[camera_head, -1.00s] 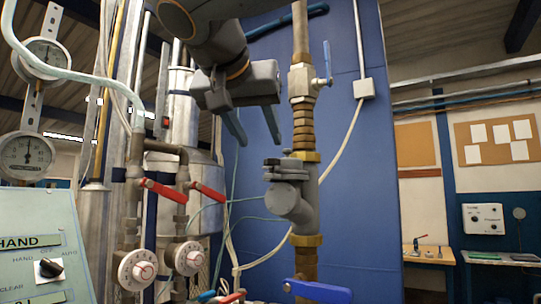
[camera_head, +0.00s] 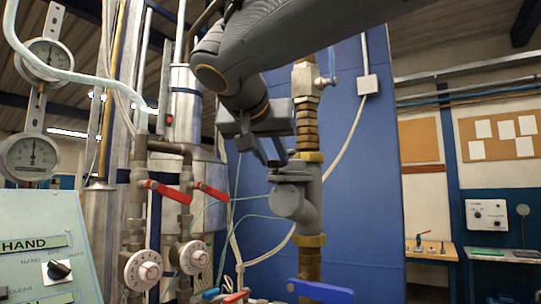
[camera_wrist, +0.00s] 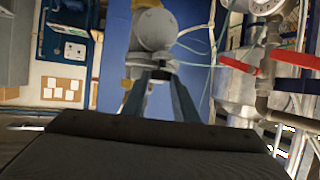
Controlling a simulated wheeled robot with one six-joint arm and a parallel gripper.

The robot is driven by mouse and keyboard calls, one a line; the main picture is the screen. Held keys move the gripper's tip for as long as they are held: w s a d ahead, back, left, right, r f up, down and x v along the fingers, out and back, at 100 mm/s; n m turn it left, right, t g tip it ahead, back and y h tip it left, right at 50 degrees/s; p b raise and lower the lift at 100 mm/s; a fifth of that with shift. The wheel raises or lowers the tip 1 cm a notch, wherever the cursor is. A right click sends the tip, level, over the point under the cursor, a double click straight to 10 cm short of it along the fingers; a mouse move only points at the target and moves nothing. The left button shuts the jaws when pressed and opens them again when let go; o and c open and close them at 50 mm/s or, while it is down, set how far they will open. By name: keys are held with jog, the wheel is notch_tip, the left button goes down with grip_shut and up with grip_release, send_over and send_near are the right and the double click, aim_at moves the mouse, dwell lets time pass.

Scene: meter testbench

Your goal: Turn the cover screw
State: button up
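The grey meter body (camera_head: 298,198) sits on a vertical brass-coloured pipe. Its flat cover (camera_head: 291,169) is at the top, and the cover screw is too small to make out in the head view. My gripper (camera_head: 269,160) points down just above and to the left of the cover. In the wrist view the two blue-grey fingers (camera_wrist: 157,82) stand apart, with the grey body's round end (camera_wrist: 155,29) beyond their tips. A small grey part (camera_wrist: 157,63) shows near the gap between the tips. I cannot tell whether the fingers touch it.
Red-handled valves (camera_head: 166,192) and white dials (camera_head: 142,270) stand to the left on pipes. A blue lever (camera_head: 320,291) is below the meter. A blue panel (camera_head: 360,200) is behind. Open space lies to the right of the pipe.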

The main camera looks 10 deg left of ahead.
jog(key=shift+a, duration=0.2)
jog(key=shift+c, duration=0.8)
jog(key=d+n+g+y+b, duration=0.1)
jog(key=n+g+y+b, duration=0.1)
jog(key=n+y+b, duration=0.2)
jog(key=w+d+n+g+y+b, duration=0.1)
jog(key=n+g+y+b, duration=0.2)
jog(key=n+y+b, duration=0.1)
jog(key=w+d+n+g+y+b, duration=0.1)
jog(key=n+g+y+b, duration=0.1)
jog(key=n+y+b, duration=0.3)
jog(key=shift+d+f+n+g+b, duration=0.1)
jog(key=shift+d+n+g+b, duration=0.05)
jog(key=shift+n+g+b, duration=0.3)
dwell(0.4)
jog(key=o, duration=1)
jog(key=shift+o, duration=0.3)
jog(key=shift+s, duration=0.1)
